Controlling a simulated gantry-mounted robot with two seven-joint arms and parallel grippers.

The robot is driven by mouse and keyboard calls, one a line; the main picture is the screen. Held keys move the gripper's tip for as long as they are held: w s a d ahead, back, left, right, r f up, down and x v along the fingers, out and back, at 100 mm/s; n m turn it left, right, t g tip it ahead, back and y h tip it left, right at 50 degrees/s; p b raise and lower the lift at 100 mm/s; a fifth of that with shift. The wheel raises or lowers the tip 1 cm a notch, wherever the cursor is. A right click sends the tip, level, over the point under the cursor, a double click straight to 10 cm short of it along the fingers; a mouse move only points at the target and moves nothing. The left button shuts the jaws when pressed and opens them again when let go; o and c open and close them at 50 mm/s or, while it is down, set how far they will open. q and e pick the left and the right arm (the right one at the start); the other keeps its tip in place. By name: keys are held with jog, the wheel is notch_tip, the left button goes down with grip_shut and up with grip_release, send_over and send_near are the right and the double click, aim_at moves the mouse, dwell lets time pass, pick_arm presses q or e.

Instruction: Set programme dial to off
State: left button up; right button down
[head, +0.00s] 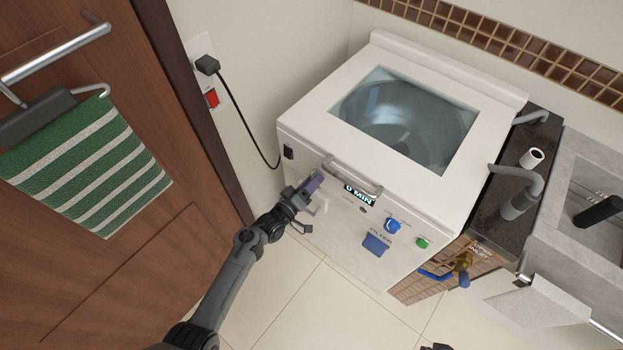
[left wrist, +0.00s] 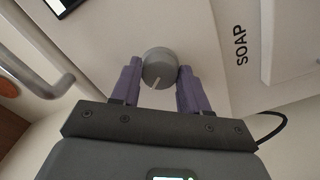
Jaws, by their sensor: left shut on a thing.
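The programme dial (left wrist: 160,68) is a round grey knob with a pale pointer line on the front panel. In the left wrist view the line points down and slightly left. My left gripper (left wrist: 160,85) has its purple fingers on either side of the dial and is shut on it. In the head view the left gripper (head: 310,185) is at the washing machine's (head: 300,122) front, left of the "0 MIN" display (head: 359,195), and hides the dial. The dial's markings are not readable. My right gripper is not clearly in view.
A lid handle (head: 353,180) juts out close above the display; its bar also shows at left in the left wrist view. A blue knob (head: 392,226), a green knob (head: 421,242) and a blue filter flap (head: 376,243) are to the right. A black cable (head: 246,124) hangs at left.

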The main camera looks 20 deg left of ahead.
pick_arm(q)
jog(key=shift+n+p, duration=1.45)
jog(key=shift+n, duration=2.15)
jog(key=o, duration=1.1)
jog(key=shift+c, duration=0.2)
jog(key=p+v, duration=0.2)
jog(key=v, duration=0.9)
jog(key=shift+p, duration=0.35)
